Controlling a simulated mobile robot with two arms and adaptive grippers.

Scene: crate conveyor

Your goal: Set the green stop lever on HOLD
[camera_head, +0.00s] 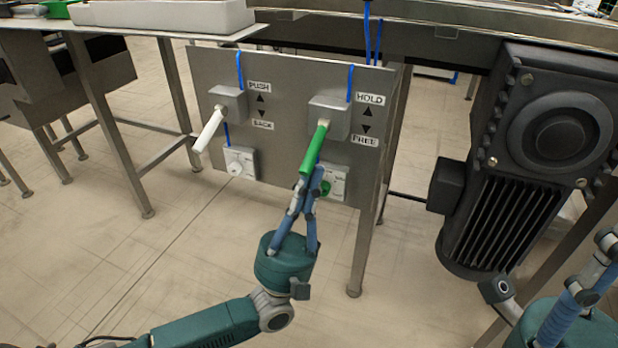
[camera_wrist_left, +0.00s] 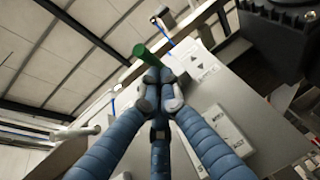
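The green stop lever (camera_head: 315,146) sticks out of a grey box on the metal panel, its free end tilted down. The HOLD label (camera_head: 370,99) is above and the FREE label (camera_head: 365,141) below, beside the box. My left gripper (camera_head: 318,172) is just under the lever's outer part, its fingers drawn together. In the left wrist view the green lever (camera_wrist_left: 145,53) crosses just beyond the closed fingertips (camera_wrist_left: 158,76); they look close to it or touching, and I see no grasp around it. My right gripper (camera_head: 598,262) is at the lower right, partly cut off.
A white lever (camera_head: 209,130) with PUSH and BACK labels is left on the same panel (camera_head: 285,75). White switch boxes sit below both levers. A dark motor (camera_head: 520,150) stands to the right. Table legs are at left. The floor before the panel is clear.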

